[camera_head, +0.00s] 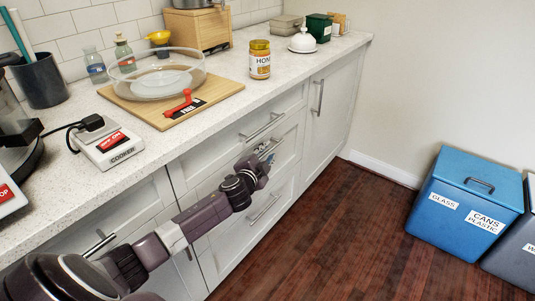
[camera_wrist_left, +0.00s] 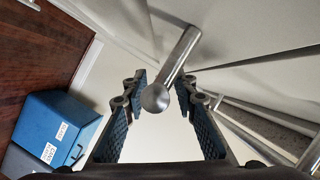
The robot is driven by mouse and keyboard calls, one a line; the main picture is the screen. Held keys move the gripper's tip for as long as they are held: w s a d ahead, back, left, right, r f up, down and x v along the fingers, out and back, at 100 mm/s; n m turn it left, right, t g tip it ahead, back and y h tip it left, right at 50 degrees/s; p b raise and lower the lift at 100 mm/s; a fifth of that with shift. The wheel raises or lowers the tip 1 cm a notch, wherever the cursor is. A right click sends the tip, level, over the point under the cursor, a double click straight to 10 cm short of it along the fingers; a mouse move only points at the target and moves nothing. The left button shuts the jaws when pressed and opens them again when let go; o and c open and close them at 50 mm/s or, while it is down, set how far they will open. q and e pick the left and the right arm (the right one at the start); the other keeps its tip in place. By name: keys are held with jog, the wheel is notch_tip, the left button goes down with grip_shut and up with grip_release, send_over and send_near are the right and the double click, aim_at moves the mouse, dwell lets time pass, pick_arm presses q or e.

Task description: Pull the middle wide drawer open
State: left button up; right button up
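The middle wide drawer (camera_head: 289,147) is in the white counter front in the head view, between a top drawer and a bottom drawer. My left arm hides part of its front. My left gripper (camera_head: 266,157) is at this drawer's handle. In the left wrist view, a round metal bar handle (camera_wrist_left: 178,58) runs between the two blue-padded fingers of my left gripper (camera_wrist_left: 160,83). The fingers are apart, with gaps beside the bar. I see no clear opening at the drawer. My right gripper is not in view.
The top drawer handle (camera_head: 262,127) is just above my gripper, and the bottom drawer handle (camera_head: 264,207) is below it. A door handle (camera_head: 318,97) is to the right. The wooden floor (camera_head: 335,235) before the drawers is clear up to the blue bin (camera_head: 462,215).

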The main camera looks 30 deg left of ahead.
pick_arm(q)
jog(key=shift+w, duration=0.2)
grip_shut()
jog(key=shift+f, duration=0.1)
dwell(0.4)
